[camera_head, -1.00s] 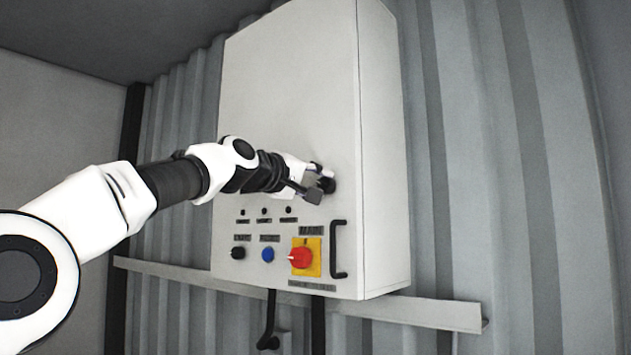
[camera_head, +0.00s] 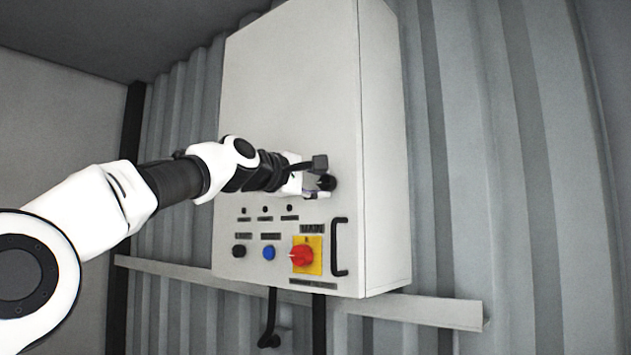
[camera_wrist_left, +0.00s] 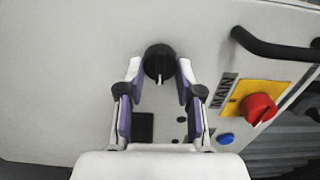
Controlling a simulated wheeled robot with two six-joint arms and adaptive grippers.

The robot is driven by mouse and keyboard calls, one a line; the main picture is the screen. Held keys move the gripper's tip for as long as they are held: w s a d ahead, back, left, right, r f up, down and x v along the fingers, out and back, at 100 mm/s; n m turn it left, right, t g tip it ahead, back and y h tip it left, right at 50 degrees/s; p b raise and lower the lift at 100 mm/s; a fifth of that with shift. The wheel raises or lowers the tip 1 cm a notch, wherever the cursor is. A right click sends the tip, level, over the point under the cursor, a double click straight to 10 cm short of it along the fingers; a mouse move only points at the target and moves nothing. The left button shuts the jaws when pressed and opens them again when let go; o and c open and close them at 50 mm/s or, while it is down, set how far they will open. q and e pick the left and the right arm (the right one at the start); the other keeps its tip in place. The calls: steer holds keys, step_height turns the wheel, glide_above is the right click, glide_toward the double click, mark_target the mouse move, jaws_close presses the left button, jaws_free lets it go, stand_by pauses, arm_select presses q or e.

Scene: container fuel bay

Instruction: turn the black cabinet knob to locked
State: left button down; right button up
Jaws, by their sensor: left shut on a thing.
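The black cabinet knob (camera_head: 328,183) is on the front of the pale grey cabinet (camera_head: 290,90), near the door's right edge. My left gripper (camera_head: 317,183) is at the knob, its arm coming in from the left. In the left wrist view the knob (camera_wrist_left: 159,60) sits between the tips of the gripper's two fingers (camera_wrist_left: 160,72), which are shut on it. A short white mark on the knob points down in that view, toward the gripper's palm. In the head view the gripper hides part of the knob. My right gripper is not in view.
Below the knob are a red rotary switch (camera_head: 301,256) on a yellow plate, a blue button (camera_head: 268,253), a black button (camera_head: 239,251) and a black handle (camera_head: 339,247). A rail (camera_head: 430,309) runs along the corrugated wall beneath.

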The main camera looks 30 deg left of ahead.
arm_select(q)
steer(key=shift+s+r, duration=0.1)
steer(key=shift+r, duration=0.2)
steer(key=c, duration=1)
jaws_free()
steer(key=shift+o, duration=1.3)
steer(key=shift+d, duration=0.1)
steer(key=shift+w+d+f, duration=0.15)
steer(key=shift+w, duration=0.15)
steer(key=shift+s, duration=0.1)
